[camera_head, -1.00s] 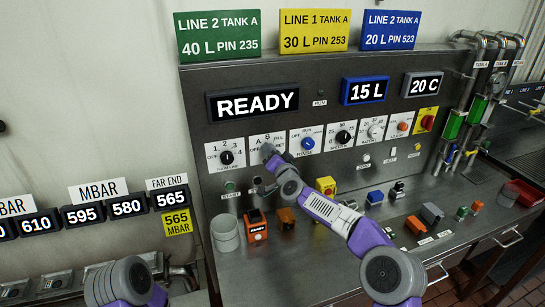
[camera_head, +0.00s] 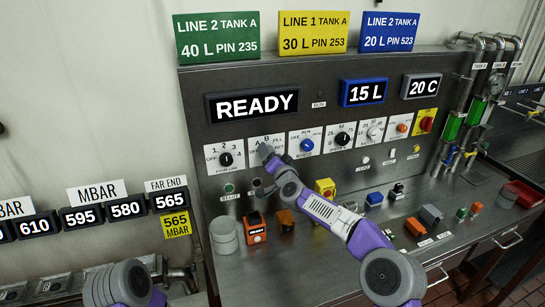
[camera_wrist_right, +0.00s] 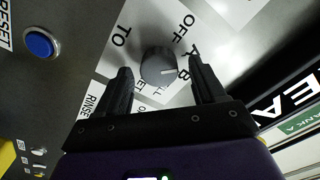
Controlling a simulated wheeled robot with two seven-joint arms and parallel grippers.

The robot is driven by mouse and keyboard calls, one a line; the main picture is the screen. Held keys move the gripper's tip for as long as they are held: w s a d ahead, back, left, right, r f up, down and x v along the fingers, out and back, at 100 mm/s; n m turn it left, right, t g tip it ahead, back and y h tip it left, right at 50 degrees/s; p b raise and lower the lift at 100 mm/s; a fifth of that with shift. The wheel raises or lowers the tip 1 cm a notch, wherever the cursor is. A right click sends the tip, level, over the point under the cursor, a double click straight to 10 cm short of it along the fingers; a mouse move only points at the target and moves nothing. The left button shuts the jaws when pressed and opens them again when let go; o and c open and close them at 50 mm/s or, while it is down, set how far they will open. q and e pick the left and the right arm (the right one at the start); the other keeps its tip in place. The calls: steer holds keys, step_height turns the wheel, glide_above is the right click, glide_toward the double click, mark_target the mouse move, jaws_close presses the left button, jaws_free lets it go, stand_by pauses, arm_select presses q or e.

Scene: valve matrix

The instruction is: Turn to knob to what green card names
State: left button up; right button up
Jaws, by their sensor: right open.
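The green card (camera_head: 217,37) reads LINE 2 TANK A, 40 L, PIN 235.
A yellow card (camera_head: 313,36) and a blue card (camera_head: 389,32) stand beside the green one. The READY display (camera_head: 254,104) is above the dials. A blue knob (camera_head: 306,145) is close to my right gripper. Several small devices and a grey cylinder (camera_head: 224,236) are on the bench.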

steer(key=shift+s, duration=0.15)
steer(key=b+v, duration=0.1)
steer(key=v, duration=0.6)
steer(key=shift+s+b, duration=0.15)
steer(key=shift+b, duration=0.15)
